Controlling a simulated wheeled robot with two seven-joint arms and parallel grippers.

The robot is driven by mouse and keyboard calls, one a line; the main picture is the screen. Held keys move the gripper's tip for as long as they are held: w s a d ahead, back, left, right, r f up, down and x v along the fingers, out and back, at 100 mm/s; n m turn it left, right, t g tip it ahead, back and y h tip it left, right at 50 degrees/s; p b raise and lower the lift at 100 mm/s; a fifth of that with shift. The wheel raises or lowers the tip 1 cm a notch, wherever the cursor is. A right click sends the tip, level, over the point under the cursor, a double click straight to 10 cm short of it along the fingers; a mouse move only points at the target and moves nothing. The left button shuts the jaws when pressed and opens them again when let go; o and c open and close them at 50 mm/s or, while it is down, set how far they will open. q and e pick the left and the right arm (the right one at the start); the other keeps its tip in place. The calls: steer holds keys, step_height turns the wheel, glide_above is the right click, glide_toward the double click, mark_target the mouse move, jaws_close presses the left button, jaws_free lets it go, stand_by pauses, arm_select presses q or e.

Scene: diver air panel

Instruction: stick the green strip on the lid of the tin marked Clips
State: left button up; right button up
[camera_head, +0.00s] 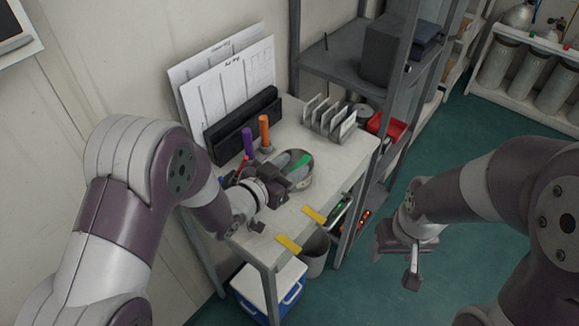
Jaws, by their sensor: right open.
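A bright green piece (301,161), probably the green strip, lies in or on a round grey dish (299,183) on the white table. A duller grey-green piece (281,160) is beside it. My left gripper (283,182) is over the table at the dish's near-left side and hides part of it. I cannot tell whether its jaws are open or hold anything. My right gripper (396,266) is open and empty, over the floor right of the table. I can read no Clips marking, so I cannot pick out that tin or its lid.
Two yellow strips (288,243) (314,215) lie at the table's front edge. Purple (247,142) and orange (264,131) upright sticks stand behind my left gripper. A card rack (330,119) and black holder (243,126) stand at the back. A grey shelf (345,62) rises at right.

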arm_select(q)
steer(key=v, duration=1.2)
steer(key=shift+s+a+r, duration=0.15)
steer(key=shift+s+a, duration=0.1)
steer(key=shift+s, duration=0.05)
